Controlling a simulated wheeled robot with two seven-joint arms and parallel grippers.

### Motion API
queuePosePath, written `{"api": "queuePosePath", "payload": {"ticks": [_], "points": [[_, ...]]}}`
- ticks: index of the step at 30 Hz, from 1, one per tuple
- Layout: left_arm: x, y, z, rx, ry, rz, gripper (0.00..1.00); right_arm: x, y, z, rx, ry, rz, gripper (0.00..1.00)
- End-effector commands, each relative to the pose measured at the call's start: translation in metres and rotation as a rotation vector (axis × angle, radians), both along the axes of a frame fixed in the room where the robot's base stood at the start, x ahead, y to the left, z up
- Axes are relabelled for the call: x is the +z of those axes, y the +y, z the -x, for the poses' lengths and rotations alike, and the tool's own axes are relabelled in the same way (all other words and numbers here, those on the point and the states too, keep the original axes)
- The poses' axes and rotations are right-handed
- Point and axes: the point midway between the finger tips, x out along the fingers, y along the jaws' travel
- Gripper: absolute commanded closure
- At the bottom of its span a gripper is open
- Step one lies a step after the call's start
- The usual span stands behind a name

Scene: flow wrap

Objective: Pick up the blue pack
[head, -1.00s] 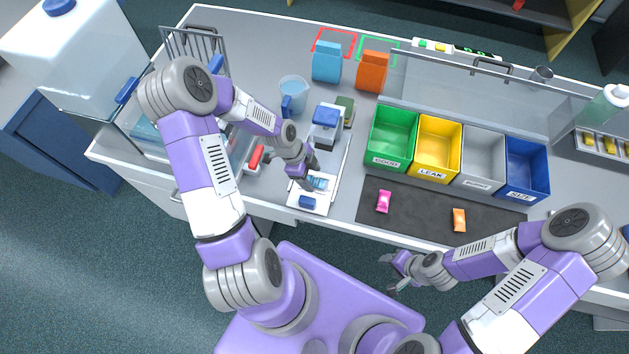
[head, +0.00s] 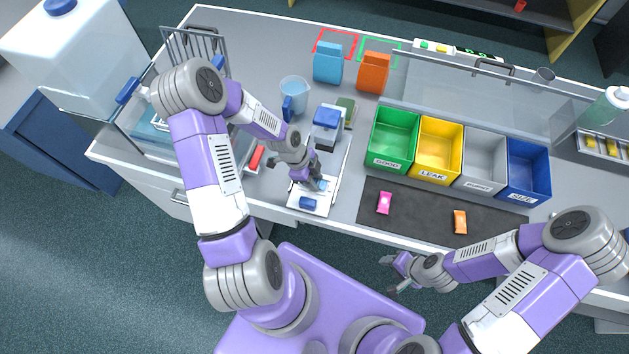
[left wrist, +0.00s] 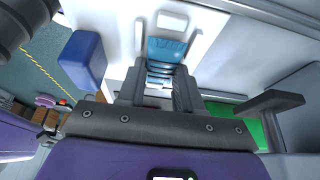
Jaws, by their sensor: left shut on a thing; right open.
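The blue pack (left wrist: 165,50) is between the fingers of my left gripper (left wrist: 160,92) in the left wrist view. My left gripper (head: 317,186) is shut on it, over the white plate of the small press-like device (head: 326,125). In the head view only a bit of the blue pack (head: 323,184) shows beside the fingers. I cannot tell whether the pack is clear of the plate. My right gripper (head: 392,275) is open and empty in front of the table edge.
A dark blue block (head: 308,203) sits at the plate's front. Pink (head: 384,203) and orange (head: 460,221) packs lie on the dark mat (head: 420,212). Behind it stand green, yellow, grey and blue bins. A clear jug (head: 294,92) and blue and orange bags stand further back.

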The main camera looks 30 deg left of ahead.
Motion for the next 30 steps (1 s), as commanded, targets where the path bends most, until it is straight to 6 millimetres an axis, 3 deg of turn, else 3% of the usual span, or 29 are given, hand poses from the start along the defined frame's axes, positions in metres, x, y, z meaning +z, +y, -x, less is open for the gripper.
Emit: {"api": "queuePosePath", "payload": {"ticks": [5, 12, 18, 30], "points": [[0.014, 0.001, -0.001, 0.000, -0.003, -0.002, 0.98, 0.002, 0.000, 0.000, 0.000, 0.000, 0.000, 0.47], [0.062, 0.001, -0.001, 0.002, -0.003, -0.003, 0.98, 0.010, 0.000, 0.000, 0.000, 0.000, 0.000, 0.47], [0.092, 0.001, 0.000, 0.002, -0.001, -0.001, 0.98, 0.015, 0.000, 0.000, 0.000, 0.000, 0.000, 0.47], [0.100, 0.000, 0.000, 0.000, 0.001, 0.000, 0.98, 0.015, 0.000, 0.000, 0.000, 0.000, 0.000, 0.47]]}}
